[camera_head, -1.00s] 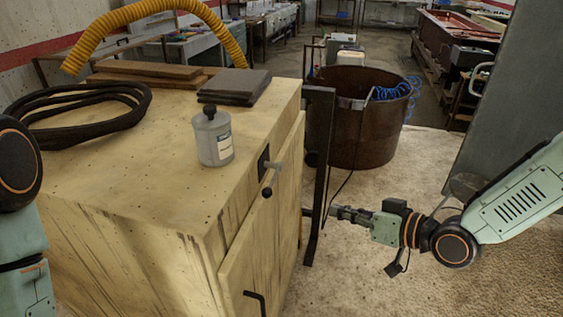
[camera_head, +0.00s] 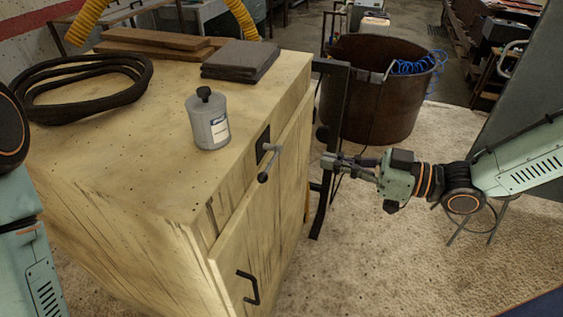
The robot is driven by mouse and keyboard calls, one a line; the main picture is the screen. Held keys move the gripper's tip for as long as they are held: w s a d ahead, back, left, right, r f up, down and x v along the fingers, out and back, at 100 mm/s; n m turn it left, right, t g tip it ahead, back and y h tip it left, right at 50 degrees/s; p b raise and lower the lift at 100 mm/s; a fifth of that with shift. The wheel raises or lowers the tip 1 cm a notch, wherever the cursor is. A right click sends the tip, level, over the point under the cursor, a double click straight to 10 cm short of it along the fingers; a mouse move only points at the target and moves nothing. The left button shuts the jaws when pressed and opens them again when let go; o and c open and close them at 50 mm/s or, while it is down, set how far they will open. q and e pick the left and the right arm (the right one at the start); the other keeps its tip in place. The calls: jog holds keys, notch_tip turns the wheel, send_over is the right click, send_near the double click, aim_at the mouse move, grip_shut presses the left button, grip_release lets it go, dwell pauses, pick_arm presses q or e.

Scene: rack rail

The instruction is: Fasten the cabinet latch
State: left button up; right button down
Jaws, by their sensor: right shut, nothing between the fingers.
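The pale wooden cabinet (camera_head: 120,160) stands at the left and centre, with its door (camera_head: 262,225) on its right-hand face. I cannot tell whether the door is fully flush. My right gripper (camera_head: 328,161) is shut and empty, to the right of the latch at about its height in the picture, apart from it and in front of a dark upright post. My left arm shows at the left edge; its gripper is out of view.
A black handle (camera_head: 248,287) sits low on the door. A grey bottle (camera_head: 208,120), a black hose coil (camera_head: 75,85), dark pads (camera_head: 240,60) and boards (camera_head: 155,42) lie on top. A dark post (camera_head: 335,120) and rusty drum (camera_head: 370,100) stand behind the gripper.

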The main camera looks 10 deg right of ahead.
jog(key=b, duration=0.3)
send_over(271, 163)
jog(key=s+d, duration=0.2)
jog(key=s, duration=0.2)
jog(key=shift+w+a+f, duration=0.1)
jog(key=shift+w+f, duration=0.1)
jog(key=shift+f, duration=0.55)
jog(key=shift+w+a+f, duration=0.15)
jog(key=shift+f, duration=0.65)
jog(key=shift+w+a+f, duration=0.1)
jog(key=shift+w+f, duration=0.1)
jog(key=shift+f, duration=0.55)
